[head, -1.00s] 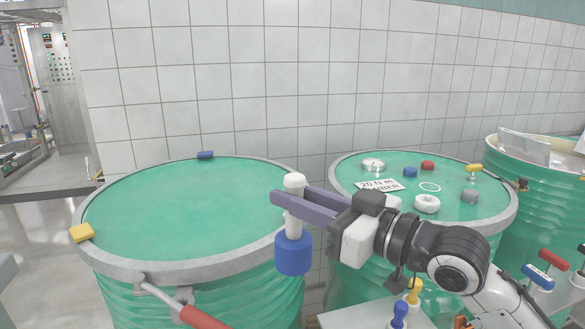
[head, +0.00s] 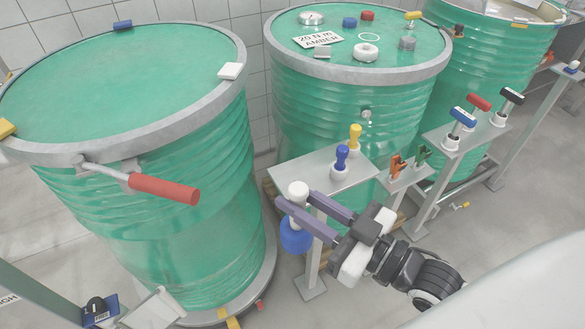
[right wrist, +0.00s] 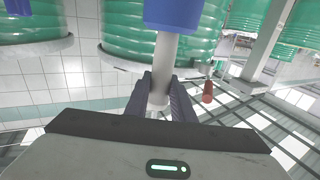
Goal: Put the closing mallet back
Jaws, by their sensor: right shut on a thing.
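The closing mallet, with a blue head (head: 296,237) and a pale handle ending in a white knob (head: 298,188), hangs head down in my right gripper (head: 296,204). The gripper is shut on the handle. It is in front of the near end of a grey stand (head: 312,176), left of its post. In the right wrist view the fingers (right wrist: 160,92) close around the white handle (right wrist: 163,62), and the blue head (right wrist: 172,14) is cut off at the top edge. I cannot tell which place belongs to the mallet. My left gripper is out of view.
The stand holds a blue-handled tool (head: 341,158) and a yellow-handled tool (head: 355,137). A lower stand has orange (head: 398,165) and green (head: 423,154) tools. Another carries blue (head: 463,116), red and black T-handles. A green drum (head: 150,200) with a red lever (head: 164,189) is left.

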